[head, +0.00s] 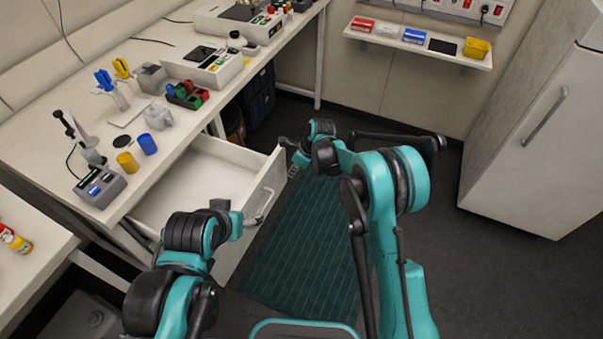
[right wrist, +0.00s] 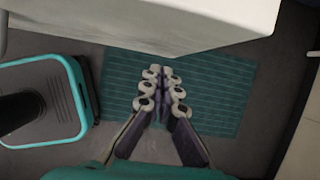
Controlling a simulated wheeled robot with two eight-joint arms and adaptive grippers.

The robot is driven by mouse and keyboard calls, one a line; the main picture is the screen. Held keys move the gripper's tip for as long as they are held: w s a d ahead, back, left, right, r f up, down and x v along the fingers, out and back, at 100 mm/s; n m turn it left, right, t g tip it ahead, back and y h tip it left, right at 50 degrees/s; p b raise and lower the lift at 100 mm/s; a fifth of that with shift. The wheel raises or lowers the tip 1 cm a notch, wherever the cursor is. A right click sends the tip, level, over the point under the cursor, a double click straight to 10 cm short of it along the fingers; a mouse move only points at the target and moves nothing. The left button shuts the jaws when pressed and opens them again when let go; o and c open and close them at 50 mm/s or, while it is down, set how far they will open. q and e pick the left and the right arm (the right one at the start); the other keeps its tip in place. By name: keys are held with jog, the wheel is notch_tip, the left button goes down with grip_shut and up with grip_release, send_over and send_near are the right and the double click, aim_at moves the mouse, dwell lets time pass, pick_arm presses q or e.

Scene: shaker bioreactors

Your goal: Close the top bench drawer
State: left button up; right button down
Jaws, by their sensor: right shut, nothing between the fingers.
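The top bench drawer (head: 200,180) is pulled out from under the white bench, and its inside looks empty. Its white front (head: 268,182) faces right and carries a handle (head: 262,206). My right gripper (head: 291,158) is beside the far end of the drawer front; contact cannot be told. In the right wrist view, my right gripper's fingers (right wrist: 162,78) are together with nothing between them, close to the white drawer (right wrist: 200,22). My left gripper (head: 252,219) is near the handle at the near end of the front; its fingers are too small and partly hidden to read.
The bench top (head: 50,140) holds blue and yellow cups, a tube rack and instruments. A dark green mat (head: 305,250) lies on the floor by the drawer. A white fridge (head: 530,140) stands at the right. A wall shelf (head: 400,42) is at the back.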

pick_arm(q)
jog(key=shift+f, duration=0.25)
pick_arm(e)
jog(key=shift+w+a, duration=0.25)
jog(key=shift+a, duration=0.4)
